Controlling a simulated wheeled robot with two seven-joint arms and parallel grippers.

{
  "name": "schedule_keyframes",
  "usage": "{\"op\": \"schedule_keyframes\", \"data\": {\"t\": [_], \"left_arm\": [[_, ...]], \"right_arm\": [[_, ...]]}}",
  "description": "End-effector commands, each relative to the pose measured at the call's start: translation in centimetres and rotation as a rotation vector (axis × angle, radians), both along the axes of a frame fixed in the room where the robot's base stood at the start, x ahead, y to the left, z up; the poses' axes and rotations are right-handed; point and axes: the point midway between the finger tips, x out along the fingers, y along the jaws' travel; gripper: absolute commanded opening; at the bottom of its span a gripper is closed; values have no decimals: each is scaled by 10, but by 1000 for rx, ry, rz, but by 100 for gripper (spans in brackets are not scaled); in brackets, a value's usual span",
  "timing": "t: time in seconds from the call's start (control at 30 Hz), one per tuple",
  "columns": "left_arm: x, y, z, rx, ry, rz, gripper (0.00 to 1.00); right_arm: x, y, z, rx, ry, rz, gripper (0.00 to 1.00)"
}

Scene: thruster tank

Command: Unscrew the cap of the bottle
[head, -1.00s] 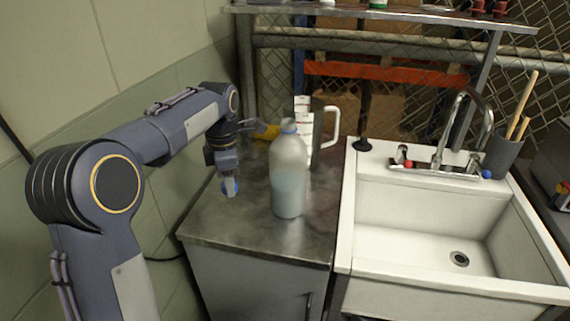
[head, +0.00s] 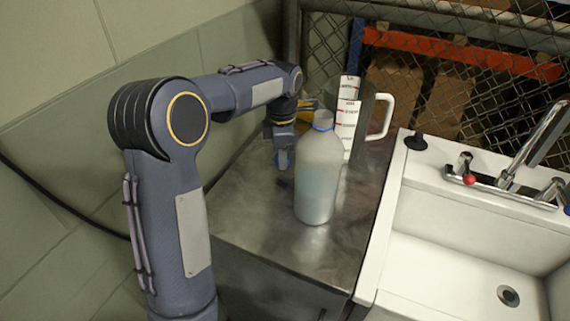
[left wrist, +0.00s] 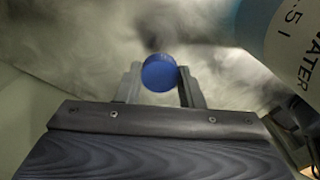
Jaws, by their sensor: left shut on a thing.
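The bottle (head: 318,180) is translucent, with a pale blue lower part, and stands upright on the metal counter. Its neck (head: 323,120) shows no cap, only a blue ring around it. My left gripper (head: 284,160) is just left of the bottle, apart from its neck. In the left wrist view, my left gripper is shut on a round blue cap (left wrist: 160,72), held between the fingertips. The labelled side of the bottle (left wrist: 290,35) shows at the upper right there. My right gripper is not in view.
The metal counter (head: 262,215) is clear in front of the bottle. A measuring jug (head: 374,115) with a white handle stands close behind it. A yellow object (head: 307,104) lies behind my wrist. A white sink (head: 420,240) is at the right, a wall at the left.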

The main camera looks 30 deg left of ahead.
Motion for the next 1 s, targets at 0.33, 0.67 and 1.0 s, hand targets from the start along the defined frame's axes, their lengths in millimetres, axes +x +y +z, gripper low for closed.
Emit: {"op": "schedule_keyframes", "data": {"t": [0.33, 0.67, 1.0], "left_arm": [[0, 0, -37, -1, 1, 1, 7], [0, 0, -40, 0, 0, 0, 35], [0, 0, -39, 0, 0, 0, 56]], "right_arm": [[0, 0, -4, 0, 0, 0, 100], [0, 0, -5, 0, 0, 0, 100], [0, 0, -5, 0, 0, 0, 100]]}}
